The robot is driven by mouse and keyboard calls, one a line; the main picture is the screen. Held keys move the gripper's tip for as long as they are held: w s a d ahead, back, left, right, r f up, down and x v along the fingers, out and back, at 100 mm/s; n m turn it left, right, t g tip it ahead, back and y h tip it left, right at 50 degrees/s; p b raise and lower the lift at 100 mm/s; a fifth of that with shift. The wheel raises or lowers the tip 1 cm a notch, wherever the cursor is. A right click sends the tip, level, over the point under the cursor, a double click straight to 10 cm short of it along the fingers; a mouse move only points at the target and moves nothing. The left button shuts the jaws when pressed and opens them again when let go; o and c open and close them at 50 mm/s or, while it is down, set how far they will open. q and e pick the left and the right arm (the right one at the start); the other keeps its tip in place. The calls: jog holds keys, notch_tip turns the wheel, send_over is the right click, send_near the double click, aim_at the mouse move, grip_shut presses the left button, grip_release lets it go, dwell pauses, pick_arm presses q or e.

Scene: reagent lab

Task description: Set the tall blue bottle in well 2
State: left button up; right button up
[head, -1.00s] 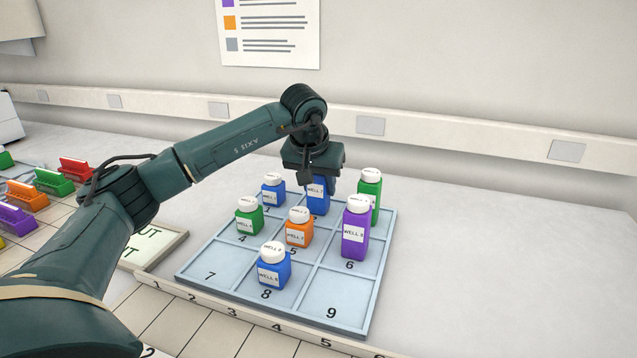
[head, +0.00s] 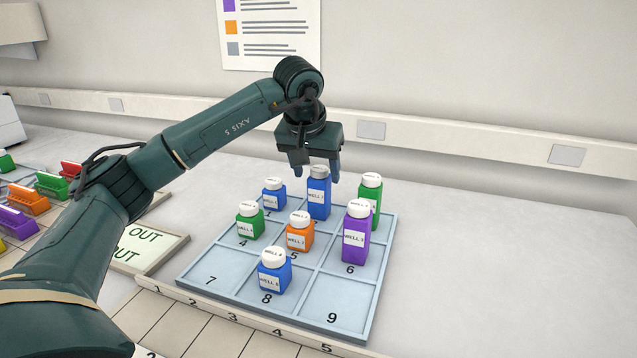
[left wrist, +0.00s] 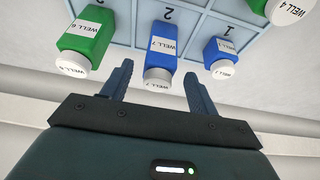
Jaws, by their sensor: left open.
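The tall blue bottle (head: 319,198) with a white cap stands upright in the back middle compartment of the tray. In the left wrist view it is the tall blue bottle (left wrist: 161,55), in the compartment numbered 2; its label seems to read WELL 7. My left gripper (head: 315,174) is open, just above and behind the bottle's cap. In the left wrist view the open fingers (left wrist: 158,82) lie either side of the cap, apart from it. The tray (head: 205,290) has numbered compartments. My right gripper is not in view.
A short blue bottle (head: 274,194) and a green bottle (head: 370,199) flank the tall one. A green (head: 250,222), an orange (head: 299,236), a purple (head: 356,236) and another blue bottle (head: 274,272) stand nearer. Compartments 7 and 9 are empty. An OUT mat (head: 150,250) lies left.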

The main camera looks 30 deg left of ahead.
pick_arm(q)
jog(key=v, duration=0.6)
jog(key=shift+r, duration=0.15)
